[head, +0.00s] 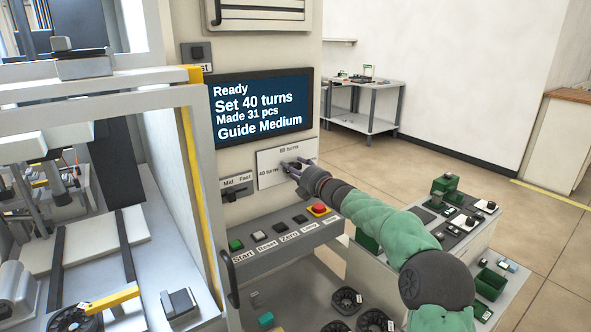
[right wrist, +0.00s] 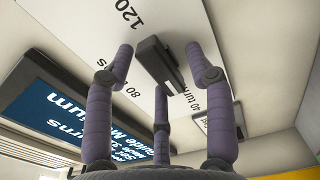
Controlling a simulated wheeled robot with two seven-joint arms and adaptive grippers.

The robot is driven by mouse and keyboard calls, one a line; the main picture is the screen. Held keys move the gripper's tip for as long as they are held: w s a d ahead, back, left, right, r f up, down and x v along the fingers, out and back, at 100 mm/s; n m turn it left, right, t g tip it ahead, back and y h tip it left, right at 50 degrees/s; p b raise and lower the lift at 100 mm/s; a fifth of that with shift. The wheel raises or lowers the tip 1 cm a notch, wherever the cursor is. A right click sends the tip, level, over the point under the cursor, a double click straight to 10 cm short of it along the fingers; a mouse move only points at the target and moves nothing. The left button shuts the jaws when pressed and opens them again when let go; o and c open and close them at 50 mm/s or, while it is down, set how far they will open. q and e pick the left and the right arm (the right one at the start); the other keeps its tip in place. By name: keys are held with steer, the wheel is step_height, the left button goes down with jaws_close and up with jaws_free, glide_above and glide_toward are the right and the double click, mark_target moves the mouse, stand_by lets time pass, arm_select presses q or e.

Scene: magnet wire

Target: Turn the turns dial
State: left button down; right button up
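The turns dial's white plate (head: 268,166) is on the machine's front panel, below the screen, with "80 turns" and "40 turns" labels showing. In the right wrist view, the dial's dark bar-shaped knob (right wrist: 156,62) stands out from the plate, one end toward the "40 turns" label. My right gripper (head: 289,165) is at the dial and hides most of it in the head view. Its purple fingers (right wrist: 160,75) stand apart around the knob, with gaps visible. The screen (head: 260,108) reads "Set 40 turns". My left gripper is not in view.
Below the dial is a ledge with Start, Reset, Zero and Lamp buttons and a red stop button (head: 319,209). A Mid/Fast switch (head: 235,193) is left of the dial. A frame with a yellow edge (head: 199,190) stands further left. A parts cart (head: 460,235) stands right.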

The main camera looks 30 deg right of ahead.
steer(key=shift+s+r, duration=0.1)
steer(key=shift+s, duration=0.05)
steer(key=s, duration=1.1)
steer(key=shift+s+d, duration=0.35)
steer(key=shift+d, duration=0.1)
